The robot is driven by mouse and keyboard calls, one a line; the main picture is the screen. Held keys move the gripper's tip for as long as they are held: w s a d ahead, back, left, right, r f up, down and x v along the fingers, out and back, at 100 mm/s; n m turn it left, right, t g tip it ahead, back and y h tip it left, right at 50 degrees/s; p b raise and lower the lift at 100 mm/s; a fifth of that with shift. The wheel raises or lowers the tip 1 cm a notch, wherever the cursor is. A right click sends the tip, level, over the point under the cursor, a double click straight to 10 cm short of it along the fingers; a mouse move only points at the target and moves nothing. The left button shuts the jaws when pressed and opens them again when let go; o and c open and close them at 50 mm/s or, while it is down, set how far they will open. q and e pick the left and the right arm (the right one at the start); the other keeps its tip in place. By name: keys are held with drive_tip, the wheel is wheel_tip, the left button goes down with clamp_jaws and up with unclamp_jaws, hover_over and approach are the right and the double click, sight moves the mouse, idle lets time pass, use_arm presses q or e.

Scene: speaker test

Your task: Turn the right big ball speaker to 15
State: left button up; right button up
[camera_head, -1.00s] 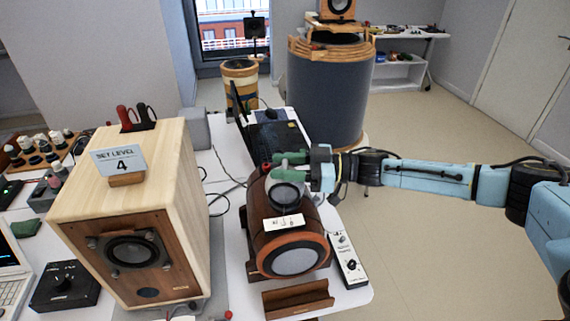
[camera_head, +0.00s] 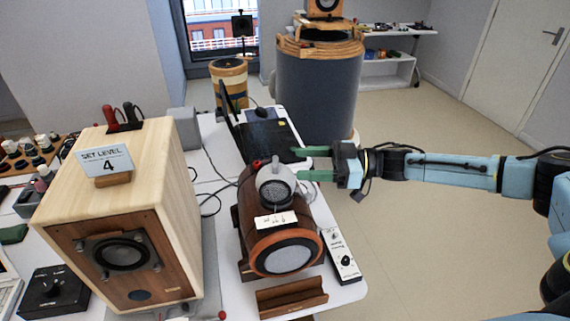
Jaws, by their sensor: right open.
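A brown barrel-shaped speaker (camera_head: 243,225) with an orange-rimmed grey front lies on the white table. A grey ball-like part (camera_head: 277,188) sits on its top, above a white label (camera_head: 277,220) too small to read. I cannot tell which part is the big ball speaker's control. A white box with a black knob (camera_head: 345,260) is at the barrel's right. My right gripper (camera_head: 299,164) is open and empty, its green fingers just above and right of the grey ball. They look clear of it, though the depth gap is uncertain. My left gripper is not in view.
A large wooden box speaker (camera_head: 175,185) stands left, bearing a card (camera_head: 105,160) reading "SET LEVEL 4". A black knob box (camera_head: 54,292) is at lower left. A wooden cradle (camera_head: 292,298) lies in front of the barrel. Open floor is at the right.

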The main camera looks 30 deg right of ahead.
drive_tip(key=v, duration=0.6)
idle(0.5)
